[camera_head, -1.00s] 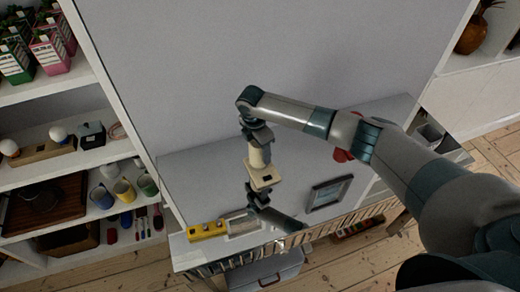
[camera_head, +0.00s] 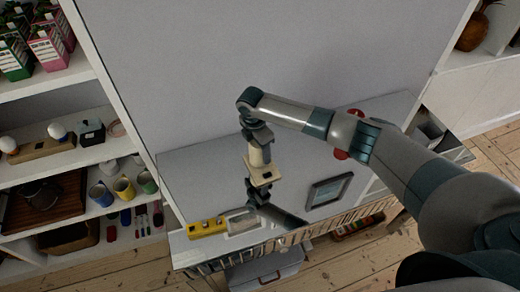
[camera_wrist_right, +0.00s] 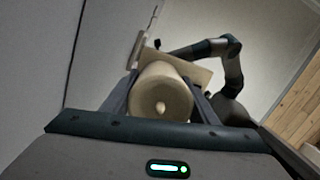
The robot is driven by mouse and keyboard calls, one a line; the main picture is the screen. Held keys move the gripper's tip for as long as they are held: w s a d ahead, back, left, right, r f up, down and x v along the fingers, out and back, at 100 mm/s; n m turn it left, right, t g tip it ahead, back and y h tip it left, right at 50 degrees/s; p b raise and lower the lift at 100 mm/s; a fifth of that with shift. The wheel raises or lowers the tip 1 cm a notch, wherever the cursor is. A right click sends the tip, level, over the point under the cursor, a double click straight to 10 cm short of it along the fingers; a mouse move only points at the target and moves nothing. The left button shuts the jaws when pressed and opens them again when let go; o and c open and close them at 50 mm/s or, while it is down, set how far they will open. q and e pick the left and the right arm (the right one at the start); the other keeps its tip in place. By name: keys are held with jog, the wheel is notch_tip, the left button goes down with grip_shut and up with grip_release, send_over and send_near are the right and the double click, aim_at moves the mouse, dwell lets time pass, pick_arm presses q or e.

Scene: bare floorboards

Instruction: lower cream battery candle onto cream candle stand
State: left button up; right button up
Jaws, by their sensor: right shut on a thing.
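My right gripper (camera_head: 257,143) points down over the table and is shut on the cream battery candle (camera_head: 258,156). The candle is upright and round; the right wrist view shows its pale end and small tip (camera_wrist_right: 161,106) between the fingers. Whether candle and stand touch, I cannot tell.
A yellow block (camera_head: 208,228) and a pale tray-like piece (camera_head: 241,222) lie left of the stand. A framed picture (camera_head: 329,190) lies to the right, and a red object (camera_head: 341,154) is partly behind my arm. Shelves with mugs (camera_head: 123,188) stand at the left.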

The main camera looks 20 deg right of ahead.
jog(key=shift+f, duration=0.1)
jog(key=o, duration=1.2)
jog(key=r+b, duration=0.1)
jog(key=r, duration=0.4)
jog(key=a+r+b, duration=0.1)
jog(key=r+b, duration=0.1)
jog(key=r, duration=0.4)
jog(key=a+r+b, duration=0.1)
jog(key=r+b, duration=0.1)
jog(key=r, duration=0.4)
jog(key=shift+s+r, duration=0.15)
jog(key=shift+s, duration=0.2)
